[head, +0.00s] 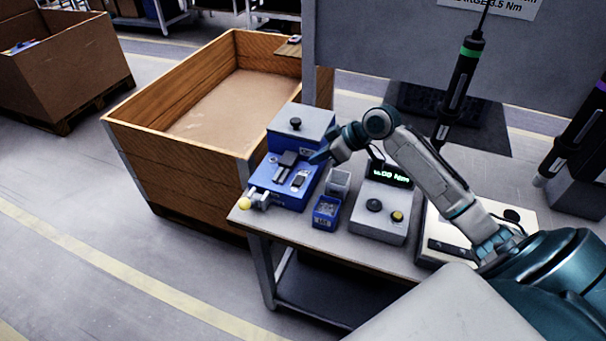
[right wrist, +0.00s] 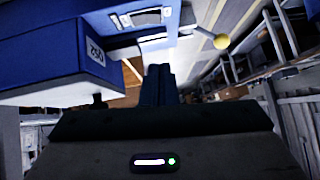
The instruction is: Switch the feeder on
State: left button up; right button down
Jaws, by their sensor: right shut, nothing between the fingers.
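The blue feeder (head: 278,187) stands at the left end of the workbench, with a grey lid and black knob on its taller rear part. Dark parts sit on its lower deck, including a small black block (head: 298,181) that may be its switch; its on or off state cannot be told. A lever with a yellow ball (head: 245,203) sticks out at its front left. My right gripper (head: 318,157) is shut and empty, close beside the feeder's right side; contact cannot be told. In the right wrist view the blue feeder (right wrist: 50,55) fills the upper left, beside the shut fingers (right wrist: 158,72).
A small grey bin (head: 338,182) and a blue bin (head: 326,213) stand right of the feeder. Further right is a grey controller (head: 382,210) with a lit display. A screwdriver (head: 460,80) hangs above. A large wooden crate (head: 180,170) stands behind left.

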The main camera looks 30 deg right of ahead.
aim_at(295, 182)
jog(key=p+x, duration=0.1)
jog(key=x, duration=0.4)
jog(key=shift+w+a, duration=0.1)
jog(key=shift+a, duration=0.05)
notch_tip(295, 182, down, 3)
jog(key=shift+a+f+p, duration=0.15)
jog(key=shift+a+p, duration=0.05)
jog(key=shift+p, duration=0.7)
jog(key=shift+f, duration=0.5)
jog(key=shift+f, duration=0.1)
jog(key=shift+f, duration=0.3)
jog(key=shift+s+a+r, duration=0.1)
jog(key=shift+s, duration=0.15)
jog(key=shift+w, duration=0.1)
